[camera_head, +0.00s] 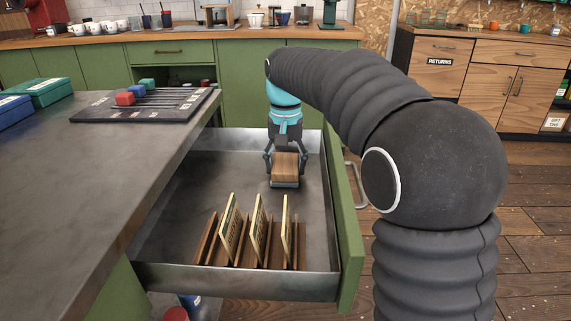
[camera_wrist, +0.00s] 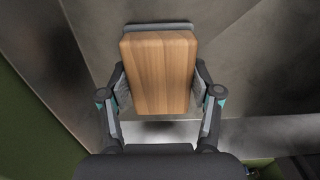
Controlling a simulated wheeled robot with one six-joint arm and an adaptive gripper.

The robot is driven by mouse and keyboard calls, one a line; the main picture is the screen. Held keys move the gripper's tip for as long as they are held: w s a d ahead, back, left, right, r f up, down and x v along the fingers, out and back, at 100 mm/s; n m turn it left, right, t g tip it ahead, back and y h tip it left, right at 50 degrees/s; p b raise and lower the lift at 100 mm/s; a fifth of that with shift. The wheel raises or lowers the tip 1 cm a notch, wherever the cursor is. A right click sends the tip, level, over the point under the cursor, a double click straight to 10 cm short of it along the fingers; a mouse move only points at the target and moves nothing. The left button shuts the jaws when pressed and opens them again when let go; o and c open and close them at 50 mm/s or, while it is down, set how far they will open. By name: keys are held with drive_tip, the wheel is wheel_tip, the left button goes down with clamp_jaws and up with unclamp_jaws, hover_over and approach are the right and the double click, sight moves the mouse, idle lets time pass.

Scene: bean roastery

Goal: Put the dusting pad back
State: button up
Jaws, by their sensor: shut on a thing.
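The dusting pad, a wooden block (camera_head: 285,166) with a grey pad layer (camera_head: 285,184) along its lower edge, is inside the open drawer (camera_head: 178,215). In the wrist view the wooden block (camera_wrist: 160,72) sits between the two fingers, with the grey edge showing at its far end. My gripper (camera_head: 284,160) is shut on the block from both sides. The block is over the bare metal floor toward the back of the drawer. I cannot tell whether its underside touches the floor.
A wooden rack (camera_head: 245,250) with several upright cards fills the drawer's near end. The dark counter (camera_head: 85,165) borders it on the left, holding a black board (camera_head: 150,108) with coloured blocks. The green drawer front (camera_head: 347,230) is on the right. Bare drawer floor lies left of the block.

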sight(285, 163)
drive_tip(key=o, duration=1.4)
drive_tip(key=shift+f, duration=0.1)
wheel_tip(285, 163, up, 12)
drive_tip(key=shift+r+p, duration=0.2)
drive_tip(key=shift+p, duration=0.95)
